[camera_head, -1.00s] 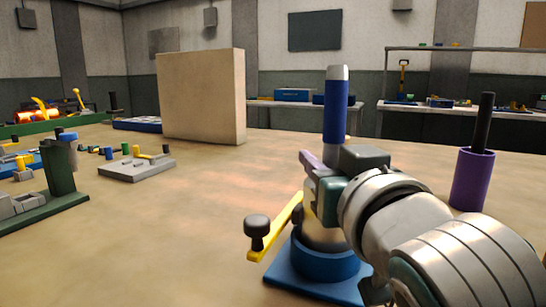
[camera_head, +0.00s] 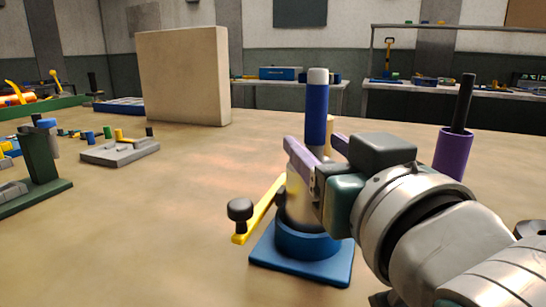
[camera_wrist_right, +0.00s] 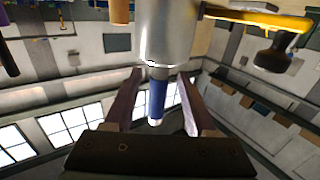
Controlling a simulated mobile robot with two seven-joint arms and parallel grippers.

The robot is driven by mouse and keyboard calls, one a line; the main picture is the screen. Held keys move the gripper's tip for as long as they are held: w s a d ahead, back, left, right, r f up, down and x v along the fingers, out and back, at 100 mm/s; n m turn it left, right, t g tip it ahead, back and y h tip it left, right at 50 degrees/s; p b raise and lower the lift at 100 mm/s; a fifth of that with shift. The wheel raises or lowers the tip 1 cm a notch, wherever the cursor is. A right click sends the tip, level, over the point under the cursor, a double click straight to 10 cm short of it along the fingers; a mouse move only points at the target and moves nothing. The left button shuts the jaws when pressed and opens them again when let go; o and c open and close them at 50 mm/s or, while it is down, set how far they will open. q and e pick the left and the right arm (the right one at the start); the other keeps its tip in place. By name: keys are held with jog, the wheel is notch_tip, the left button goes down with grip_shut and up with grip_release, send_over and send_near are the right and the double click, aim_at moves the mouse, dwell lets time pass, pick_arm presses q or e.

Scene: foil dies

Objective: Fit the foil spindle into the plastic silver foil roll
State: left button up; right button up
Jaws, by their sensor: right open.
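A blue rod with a pale silver tip, which I take for the foil spindle (camera_head: 316,118), stands upright in the head view. It shows in the right wrist view (camera_wrist_right: 157,98), with a grey lower section meeting the end of a silver cylinder, apparently the foil roll (camera_wrist_right: 170,38). How deep it sits inside is hidden. The roll (camera_head: 299,198) stands on a blue base (camera_head: 300,262), partly behind my right gripper (camera_head: 313,145). That gripper is open, its purple fingers either side of the rod with visible gaps. My left gripper is not in view.
A yellow lever with a black knob (camera_head: 240,210) sticks out left of the roll. A purple holder (camera_head: 453,153) with a black rod stands at the right. A beige block (camera_head: 184,80) and a grey plate (camera_head: 120,151) stand farther left. The front-left tabletop is clear.

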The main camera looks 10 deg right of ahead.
jog(key=s, duration=0.6)
jog(key=shift+s, duration=0.35)
jog(key=shift+r, duration=0.1)
jog(key=s+d+r+n+g+p, duration=0.1)
jog(key=s+d+r+g+p, duration=0.25)
jog(key=s+g+p, duration=0.7)
jog(key=s+d+r+n+g+p, duration=0.15)
jog(key=s+r+g+p, duration=0.45)
jog(key=p, duration=1)
notch_tip(320, 180, up, 33)
jog(key=t+p, duration=0.2)
jog(key=p, duration=3.2)
jog(key=shift+s+d+r+y+p, duration=0.15)
jog(key=shift+s+y+p, duration=0.15)
jog(key=shift+m, duration=0.25)
